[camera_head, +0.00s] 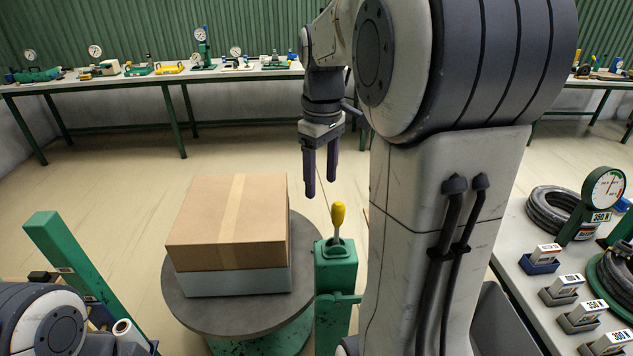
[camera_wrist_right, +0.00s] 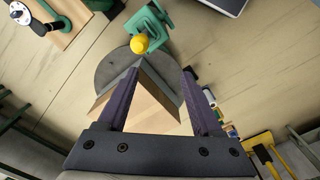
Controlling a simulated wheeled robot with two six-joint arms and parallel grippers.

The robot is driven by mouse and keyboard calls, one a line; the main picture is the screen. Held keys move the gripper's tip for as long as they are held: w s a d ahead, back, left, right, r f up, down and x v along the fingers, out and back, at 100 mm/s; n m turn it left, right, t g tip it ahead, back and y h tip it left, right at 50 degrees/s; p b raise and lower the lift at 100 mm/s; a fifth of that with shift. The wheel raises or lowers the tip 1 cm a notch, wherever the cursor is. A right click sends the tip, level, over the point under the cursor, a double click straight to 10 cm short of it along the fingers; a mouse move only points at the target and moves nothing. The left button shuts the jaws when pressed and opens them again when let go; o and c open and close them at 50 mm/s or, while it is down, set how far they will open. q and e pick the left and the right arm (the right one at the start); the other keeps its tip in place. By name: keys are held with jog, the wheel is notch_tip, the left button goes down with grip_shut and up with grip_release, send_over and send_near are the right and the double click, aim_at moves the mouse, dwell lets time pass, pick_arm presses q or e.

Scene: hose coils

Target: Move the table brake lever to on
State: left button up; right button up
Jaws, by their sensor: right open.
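The brake lever is a short lever with a yellow knob (camera_head: 338,213) on top of a green housing (camera_head: 335,265), at the right edge of a round grey turntable (camera_head: 190,312). It stands near upright; I see no readable on or off mark. My right gripper (camera_head: 321,188) is open and empty, pointing down, with its fingers apart from the knob. In the right wrist view the knob (camera_wrist_right: 140,43) shows beyond the fingertips, nearer the left finger, with the green housing (camera_wrist_right: 152,20) behind it. My left gripper is not in view.
A cardboard box (camera_head: 230,215) on a grey-blue block (camera_head: 235,280) stands on the turntable, left of the lever. A green post (camera_head: 68,252) rises at left. A bench (camera_head: 510,250) with hose coils, a gauge and labelled blocks is at right. Open floor lies behind.

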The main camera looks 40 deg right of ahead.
aim_at(338, 203)
jog(key=shift+m, duration=0.3)
jog(key=d, duration=0.1)
jog(key=d+r, duration=0.1)
jog(key=d, duration=0.1)
jog(key=shift+s+d+r, duration=0.3)
jog(key=shift+s+d, duration=0.05)
jog(key=shift+s, duration=0.05)
jog(key=shift+d+f, duration=0.15)
jog(key=shift+f, duration=0.1)
notch_tip(338, 203, down, 10)
jog(key=shift+r+p, duration=0.1)
jog(key=shift+p, duration=0.65)
grip_shut()
